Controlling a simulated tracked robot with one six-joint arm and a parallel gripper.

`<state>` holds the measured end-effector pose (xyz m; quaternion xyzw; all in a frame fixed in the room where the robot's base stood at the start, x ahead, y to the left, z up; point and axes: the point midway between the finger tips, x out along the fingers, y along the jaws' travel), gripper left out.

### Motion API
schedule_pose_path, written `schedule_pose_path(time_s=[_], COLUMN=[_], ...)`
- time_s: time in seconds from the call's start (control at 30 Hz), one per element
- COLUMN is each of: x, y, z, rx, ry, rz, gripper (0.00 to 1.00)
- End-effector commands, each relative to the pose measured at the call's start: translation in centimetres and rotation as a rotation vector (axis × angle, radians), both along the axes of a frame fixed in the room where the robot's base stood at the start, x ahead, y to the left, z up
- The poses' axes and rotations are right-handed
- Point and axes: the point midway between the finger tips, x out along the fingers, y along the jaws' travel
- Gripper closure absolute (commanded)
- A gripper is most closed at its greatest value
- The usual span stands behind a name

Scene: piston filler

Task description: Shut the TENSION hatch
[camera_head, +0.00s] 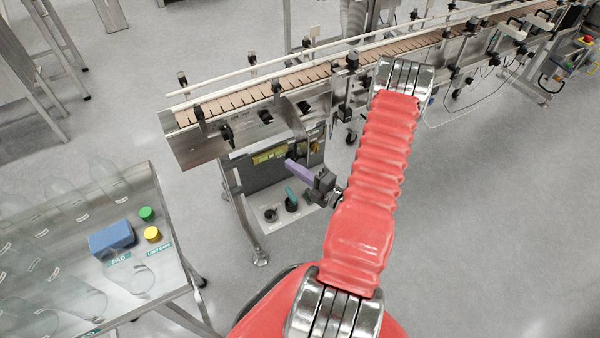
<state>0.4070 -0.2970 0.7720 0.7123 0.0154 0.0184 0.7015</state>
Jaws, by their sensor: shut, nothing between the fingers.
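Under the near end of the conveyor is a cabinet with a dark grey face (262,176) and a yellow-green label (270,154), too small to read. A pale panel (273,225) with dark knobs lies below that face. I cannot tell for sure which part is the TENSION hatch or how far open it stands. My gripper (289,164) is in front of the cabinet, its purple fingers shut and pointing up-left, with nothing between them. I cannot tell whether they touch the cabinet. My red arm covers what lies to the right.
The conveyor (255,96) with its rails runs from centre left to upper right. At lower left, a table (168,213) holds a blue pad (112,238), a green cap (146,214), a yellow cap (152,234) and clear bottles. Open floor (490,220) lies at right.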

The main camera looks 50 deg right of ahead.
Motion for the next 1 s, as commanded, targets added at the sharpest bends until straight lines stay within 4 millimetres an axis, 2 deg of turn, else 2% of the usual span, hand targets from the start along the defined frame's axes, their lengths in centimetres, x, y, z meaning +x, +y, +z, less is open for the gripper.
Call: schedule_pose_path(time_s=[0.13,0.5,0.8,1.0], x=[1.5,4.0,3.1,2.8], y=[0.2,0.2,-2.6,-3.6], z=[0.0,0.0,0.0,0.0], rx=[-0.002,-0.002,-0.002,-0.001], ry=[-0.001,-0.001,-0.001,0.000], rz=[0.003,0.002,-0.001,0.000], gripper=[1.00,1.00,1.00,1.00])
